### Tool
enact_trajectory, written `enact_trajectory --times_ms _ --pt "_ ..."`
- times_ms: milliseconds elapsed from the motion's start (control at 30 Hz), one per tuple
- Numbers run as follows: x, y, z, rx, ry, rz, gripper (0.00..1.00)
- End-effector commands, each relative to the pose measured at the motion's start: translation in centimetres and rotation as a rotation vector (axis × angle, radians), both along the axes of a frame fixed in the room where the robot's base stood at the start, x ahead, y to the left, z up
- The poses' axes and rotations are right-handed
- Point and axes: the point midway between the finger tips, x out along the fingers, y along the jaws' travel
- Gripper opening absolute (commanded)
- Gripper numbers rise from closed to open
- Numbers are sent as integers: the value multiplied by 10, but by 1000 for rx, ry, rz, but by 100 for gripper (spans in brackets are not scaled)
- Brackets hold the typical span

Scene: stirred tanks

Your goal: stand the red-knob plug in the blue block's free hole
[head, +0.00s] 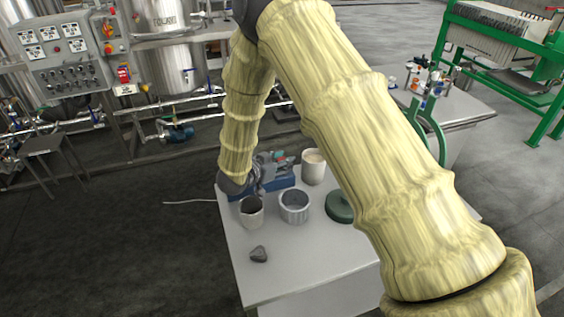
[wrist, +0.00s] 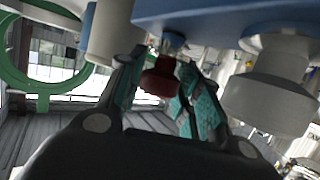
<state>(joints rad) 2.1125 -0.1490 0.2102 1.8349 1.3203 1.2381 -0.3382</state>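The blue block (head: 285,182) lies at the back left of the grey table in the head view. In the wrist view its blue underside-like face (wrist: 215,12) fills the top. The red-knob plug's dark red knob (wrist: 158,80) is between the teal-padded fingers of my gripper (wrist: 160,72), which look closed around it. Whether the plug's end is inside a hole is not clear. The free hole is hidden. In the head view my gripper (head: 270,163) is small and crowded against the block.
A cream cup (head: 313,168) stands right of the block. A dark-filled grey cup (head: 251,211) and a blue-grey pot (head: 294,207) stand in front. A grey stone (head: 258,254) lies nearer. A green stand (head: 340,208) is partly behind my arm. The table's front is clear.

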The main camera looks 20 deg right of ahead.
Motion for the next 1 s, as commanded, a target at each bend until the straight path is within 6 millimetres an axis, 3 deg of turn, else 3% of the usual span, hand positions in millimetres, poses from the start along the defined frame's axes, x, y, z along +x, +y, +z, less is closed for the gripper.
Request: enact_trajectory --times_ms 33,133,567,1000 --pt "-1 0 -1 1 3 1 43" --pt "-1 0 -1 1 3 1 59" --pt "-1 1 3 2 4 2 59" --pt "0 -1 68 2 -1 -1 59"
